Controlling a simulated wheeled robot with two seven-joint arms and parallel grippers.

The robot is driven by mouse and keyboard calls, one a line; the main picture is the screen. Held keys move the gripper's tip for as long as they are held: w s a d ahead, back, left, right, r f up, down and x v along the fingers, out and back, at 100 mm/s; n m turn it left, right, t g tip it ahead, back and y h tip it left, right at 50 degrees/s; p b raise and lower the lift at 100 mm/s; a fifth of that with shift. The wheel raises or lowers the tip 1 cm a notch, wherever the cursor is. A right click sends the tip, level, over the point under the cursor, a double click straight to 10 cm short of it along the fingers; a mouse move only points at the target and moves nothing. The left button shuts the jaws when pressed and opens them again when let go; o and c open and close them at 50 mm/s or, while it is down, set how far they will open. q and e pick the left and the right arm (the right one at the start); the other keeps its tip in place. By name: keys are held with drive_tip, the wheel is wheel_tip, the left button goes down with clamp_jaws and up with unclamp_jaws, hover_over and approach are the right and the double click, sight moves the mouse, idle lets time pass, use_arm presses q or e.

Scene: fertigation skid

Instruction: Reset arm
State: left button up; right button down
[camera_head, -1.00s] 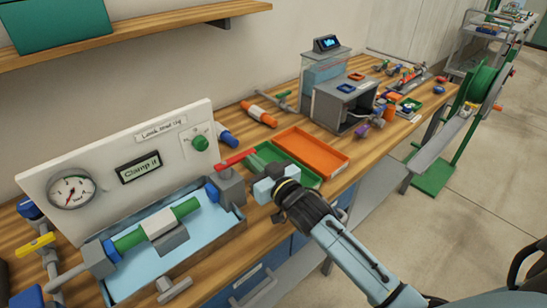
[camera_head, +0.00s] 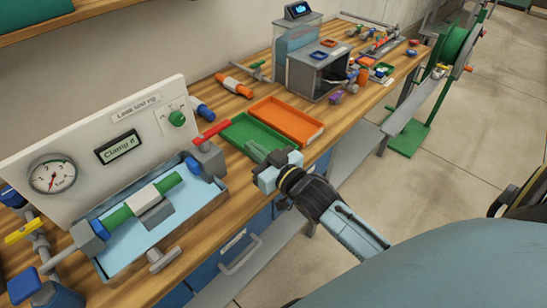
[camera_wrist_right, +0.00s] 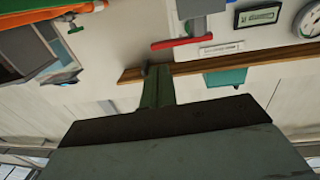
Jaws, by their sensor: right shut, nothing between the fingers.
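My right gripper (camera_head: 264,154) is shut with nothing between its green fingers. In the head view it shows in front of the green tray's near edge, to the right of the red lever (camera_head: 212,130); it looks apart from the lever. In the right wrist view its shut fingers (camera_wrist_right: 158,86) point away from the camera, and the red lever (camera_wrist_right: 188,42) shows beyond them. The test rig's panel (camera_head: 90,150) has a gauge (camera_head: 52,176) and a display (camera_head: 118,146) reading "Clamp it". A green pipe piece (camera_head: 168,183) lies in the rig. My left gripper is not in view.
A green tray (camera_head: 232,131) and an orange tray (camera_head: 290,122) lie on the wooden bench (camera_head: 240,172). A grey box (camera_head: 310,76) and several small parts stand farther back. A green reel (camera_head: 455,48) stands right of the bench.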

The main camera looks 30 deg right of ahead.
drive_tip(key=shift+s+d, duration=0.25)
drive_tip(key=shift+s, duration=0.6)
drive_tip(key=shift+s+d, duration=0.2)
drive_tip(key=shift+s, duration=0.7)
drive_tip(key=shift+s+d, duration=0.25)
drive_tip(key=shift+s, duration=0.6)
